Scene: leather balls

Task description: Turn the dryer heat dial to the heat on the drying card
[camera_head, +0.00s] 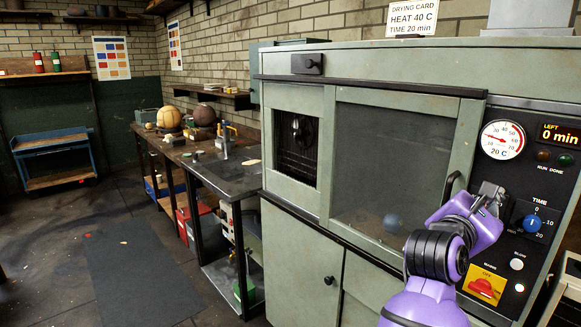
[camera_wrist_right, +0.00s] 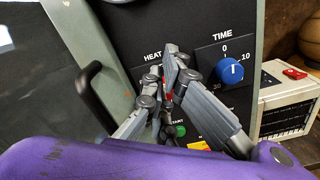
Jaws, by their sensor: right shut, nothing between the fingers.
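The drying card (camera_head: 412,18) stands on top of the dryer (camera_head: 400,70) and reads HEAT 40 C, TIME 20 min. The round gauge (camera_head: 503,140) on the control panel shows 20 C. My right gripper (camera_head: 492,192) is at the panel, left of the blue time dial (camera_head: 533,223). In the right wrist view, the gripper (camera_wrist_right: 170,65) is shut and empty, its fingers in front of the HEAT label area. They hide most or all of the heat dial, so its setting and any contact cannot be told. The time dial (camera_wrist_right: 229,71) is clear of the fingers. My left gripper is out of view.
A red switch on a yellow plate (camera_head: 485,286) sits low on the panel. A dark door handle (camera_wrist_right: 95,95) is left of the gripper. A bluish ball (camera_head: 393,223) shows behind the dryer window. A workbench (camera_head: 240,168) stands further left; the floor there has free room.

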